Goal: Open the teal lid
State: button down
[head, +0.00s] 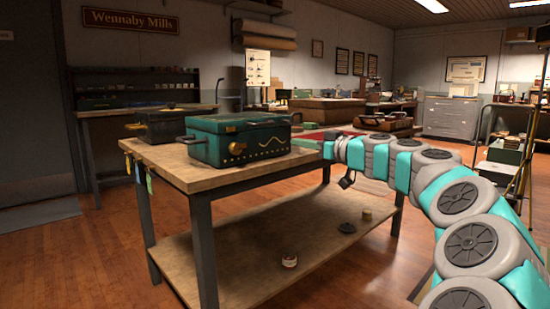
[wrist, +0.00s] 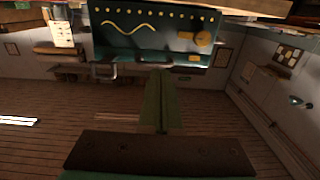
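The teal box (head: 235,148) stands on the wooden workbench, with gold dots and a wavy line on its front. Its teal lid (head: 240,122) looks shut, with a gold latch (head: 230,126) at the front. In the wrist view, which is upside down, the box front (wrist: 160,37) fills the top and the latch (wrist: 202,39) is right of centre. My gripper (wrist: 160,72) points toward the box, its green fingers together with nothing between them. Whether the tips touch the box is unclear. In the head view my fingertips cannot be made out.
The workbench (head: 168,160) has a lower shelf (head: 255,260) holding small round items. A dark case (head: 165,122) stands behind the teal box. A red-topped surface (head: 318,134) lies beyond it. A metal cart (head: 510,150) stands at right.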

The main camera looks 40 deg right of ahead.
jog(key=p, duration=0.6)
send_near(258, 134)
jog(key=shift+w+a, duration=0.15)
jog(key=shift+w, duration=0.15)
dwell(2.1)
jog(key=shift+w+b, duration=0.35)
jog(key=shift+w, duration=0.65)
jog(key=shift+w+a, duration=0.15)
jog(key=shift+w, duration=0.2)
jog(key=shift+w+a+b, duration=0.1)
jog(key=shift+w+b, duration=0.4)
jog(key=shift+w, duration=0.85)
